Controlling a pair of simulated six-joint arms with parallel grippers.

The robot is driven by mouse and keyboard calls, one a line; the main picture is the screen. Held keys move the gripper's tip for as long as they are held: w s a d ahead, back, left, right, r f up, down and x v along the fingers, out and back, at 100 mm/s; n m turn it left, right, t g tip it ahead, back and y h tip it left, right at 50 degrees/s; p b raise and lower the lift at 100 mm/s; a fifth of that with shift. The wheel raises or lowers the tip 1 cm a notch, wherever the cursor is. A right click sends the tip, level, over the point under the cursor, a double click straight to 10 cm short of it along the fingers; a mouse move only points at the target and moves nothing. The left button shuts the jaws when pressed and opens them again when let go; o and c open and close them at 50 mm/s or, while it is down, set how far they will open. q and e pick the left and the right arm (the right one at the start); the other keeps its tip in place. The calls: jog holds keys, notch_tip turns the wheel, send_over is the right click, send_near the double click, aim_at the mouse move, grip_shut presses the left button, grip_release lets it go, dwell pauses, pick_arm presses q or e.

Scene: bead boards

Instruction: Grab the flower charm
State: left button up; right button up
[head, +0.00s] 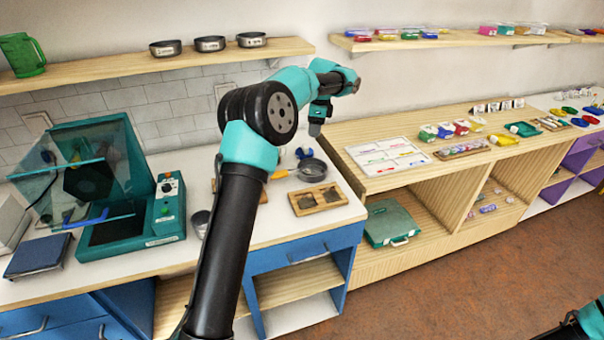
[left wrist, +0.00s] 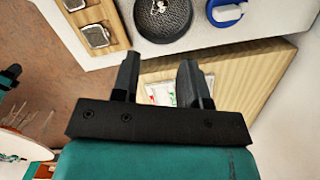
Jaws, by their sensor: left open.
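A dark round pan (head: 312,170) stands on the white counter; it also shows at the top of the left wrist view (left wrist: 180,32). A small pale, silvery-pink piece (left wrist: 158,8) lies in it; its shape is too small to confirm as the flower charm. My left gripper (head: 316,130) hangs above the back of the counter, near the pan. In the left wrist view its two fingers (left wrist: 160,68) are apart with nothing between them, and the pan lies beyond the fingertips. My right gripper is out of view; only part of that arm shows at the lower right.
A wooden tray with two metal insets (head: 319,198) lies in front of the pan. A blue item (head: 304,153) stands behind it. A teal lidded machine (head: 163,215) stands at left. The wooden bench (head: 380,183) at right holds white cards (head: 388,156). A shelf (head: 150,62) runs above.

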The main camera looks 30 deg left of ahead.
pick_arm(q)
jog(key=shift+f, duration=0.1)
send_over(308, 171)
jog(key=f, duration=1.2)
jog(key=shift+w+d, duration=0.2)
jog(key=shift+d, duration=0.05)
jog(key=shift+f, duration=0.1)
jog(key=shift+s+a+f, duration=0.1)
jog(key=shift+a+f, duration=0.1)
jog(key=shift+f, duration=1.05)
jog(key=shift+s+a+f, duration=0.1)
jog(key=shift+a+f, duration=0.05)
jog(key=shift+f, duration=1.1)
jog(key=shift+c, duration=0.2)
jog(key=shift+w, duration=0.1)
jog(key=c, duration=0.5)
jog(key=shift+c, duration=0.2)
